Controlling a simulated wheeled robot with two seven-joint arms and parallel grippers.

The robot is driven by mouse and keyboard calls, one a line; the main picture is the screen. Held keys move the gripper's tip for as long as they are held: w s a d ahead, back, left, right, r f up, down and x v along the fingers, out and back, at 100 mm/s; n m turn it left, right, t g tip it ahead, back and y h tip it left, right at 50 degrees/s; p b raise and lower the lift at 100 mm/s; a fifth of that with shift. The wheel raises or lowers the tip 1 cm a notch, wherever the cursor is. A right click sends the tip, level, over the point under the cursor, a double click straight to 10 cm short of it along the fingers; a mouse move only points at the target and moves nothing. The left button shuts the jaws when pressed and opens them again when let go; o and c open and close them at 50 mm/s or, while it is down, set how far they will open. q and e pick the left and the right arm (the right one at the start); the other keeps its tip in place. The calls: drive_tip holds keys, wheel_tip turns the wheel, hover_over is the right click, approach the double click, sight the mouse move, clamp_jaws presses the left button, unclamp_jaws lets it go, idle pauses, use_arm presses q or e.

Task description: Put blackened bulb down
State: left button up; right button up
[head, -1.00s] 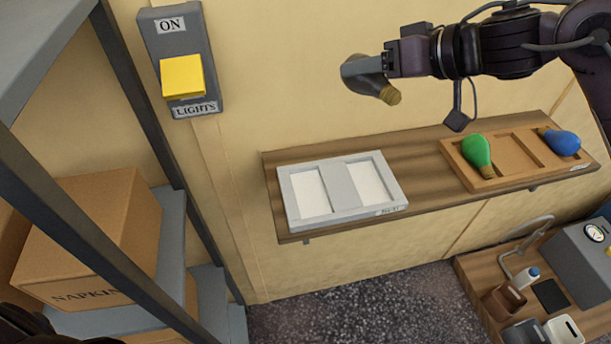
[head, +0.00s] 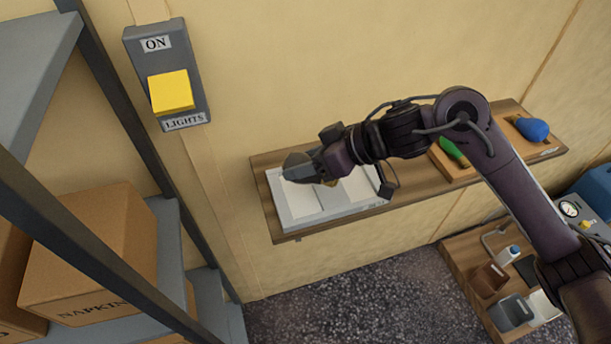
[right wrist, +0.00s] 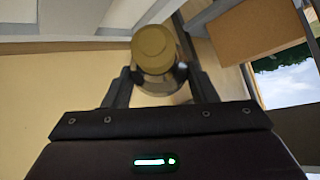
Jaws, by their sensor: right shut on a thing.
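The blackened bulb (head: 298,168) has dark grey glass and a brass-coloured base. My right gripper (head: 316,164) is shut on it, holding it over the left part of the white two-part tray (head: 306,216) on the wall shelf. In the head view I cannot tell how large the gap above the tray is. In the right wrist view the bulb's round brass base (right wrist: 153,48) shows between the two fingers (right wrist: 160,88), facing the camera. The arm and bulb hide part of the tray. My left gripper is not in view.
The shelf (head: 412,183) also bears a wooden tray (head: 462,174) with a green bulb (head: 453,152), partly hidden by my arm, and a blue bulb (head: 532,128). A light switch (head: 171,92) is on the wall. A metal rack (head: 180,235) with boxes stands at the left.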

drive_tip(key=shift+f, duration=0.8)
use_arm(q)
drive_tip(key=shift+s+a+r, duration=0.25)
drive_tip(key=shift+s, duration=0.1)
use_arm(e)
drive_tip(key=shift+f, duration=1.9)
drive_tip(key=shift+f, duration=0.2)
drive_tip(key=o, duration=0.5)
